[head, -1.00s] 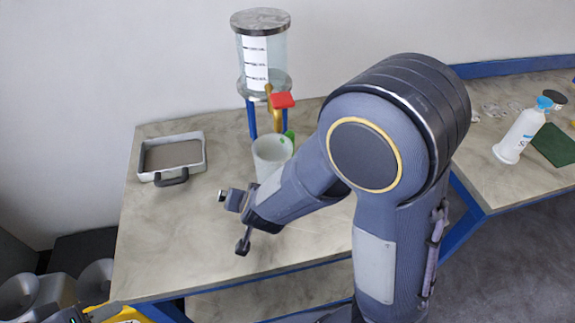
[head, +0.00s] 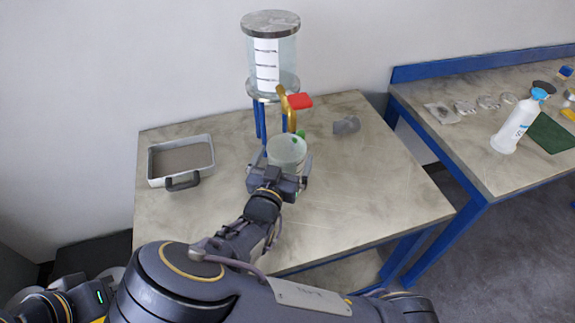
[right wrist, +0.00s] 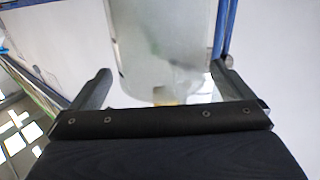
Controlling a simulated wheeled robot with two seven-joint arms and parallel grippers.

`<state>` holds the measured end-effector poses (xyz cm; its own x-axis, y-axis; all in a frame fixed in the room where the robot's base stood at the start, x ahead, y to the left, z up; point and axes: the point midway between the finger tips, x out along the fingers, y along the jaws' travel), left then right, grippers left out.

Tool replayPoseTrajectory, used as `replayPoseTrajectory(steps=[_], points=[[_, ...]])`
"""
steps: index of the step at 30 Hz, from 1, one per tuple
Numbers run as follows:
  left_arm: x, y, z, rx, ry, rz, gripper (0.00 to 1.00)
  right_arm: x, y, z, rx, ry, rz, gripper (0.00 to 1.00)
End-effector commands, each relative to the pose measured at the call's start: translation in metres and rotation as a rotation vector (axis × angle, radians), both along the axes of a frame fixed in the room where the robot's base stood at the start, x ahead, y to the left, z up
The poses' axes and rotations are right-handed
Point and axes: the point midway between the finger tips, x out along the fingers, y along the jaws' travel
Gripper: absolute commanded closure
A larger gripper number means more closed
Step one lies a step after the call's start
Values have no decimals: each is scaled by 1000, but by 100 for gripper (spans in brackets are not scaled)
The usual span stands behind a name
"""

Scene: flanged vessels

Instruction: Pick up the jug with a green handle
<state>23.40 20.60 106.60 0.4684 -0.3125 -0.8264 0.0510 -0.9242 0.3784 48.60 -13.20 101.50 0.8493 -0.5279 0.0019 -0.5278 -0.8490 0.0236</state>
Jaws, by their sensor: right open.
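The jug (head: 287,150) is a pale, translucent vessel standing upright on the near table, under the tap of a tall tank. Its green handle (head: 301,135) shows only as a small bit at its back right edge. My right gripper (head: 281,168) is at the near side of the jug, open, and hides its lower front. In the right wrist view the jug (right wrist: 165,45) shows between the two spread fingers (right wrist: 160,82), with a gap on each side. I cannot tell how far the fingertips reach along it. My left gripper is not in view.
The clear tank (head: 268,60) stands on blue legs behind the jug, with a brass tap and red lever (head: 299,101) above it. A grey tray (head: 181,160) lies left and a small grey piece (head: 346,125) right. The table's right front is clear.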

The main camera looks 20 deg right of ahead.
Motion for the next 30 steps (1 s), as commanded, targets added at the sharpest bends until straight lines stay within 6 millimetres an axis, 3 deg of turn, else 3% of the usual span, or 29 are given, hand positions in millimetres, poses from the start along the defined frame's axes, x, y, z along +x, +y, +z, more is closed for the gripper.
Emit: replayPoseTrajectory(steps=[6, 15, 26, 30], points=[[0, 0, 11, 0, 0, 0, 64, 27, -15, 0, -2, 1, -1, 0], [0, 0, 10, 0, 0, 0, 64, 31, -17, -1, 1, 1, 1, 0], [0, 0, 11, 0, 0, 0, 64, 31, -17, 0, -1, -1, 0, 46], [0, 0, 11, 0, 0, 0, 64, 31, -17, 0, -1, -1, 0, 46]])
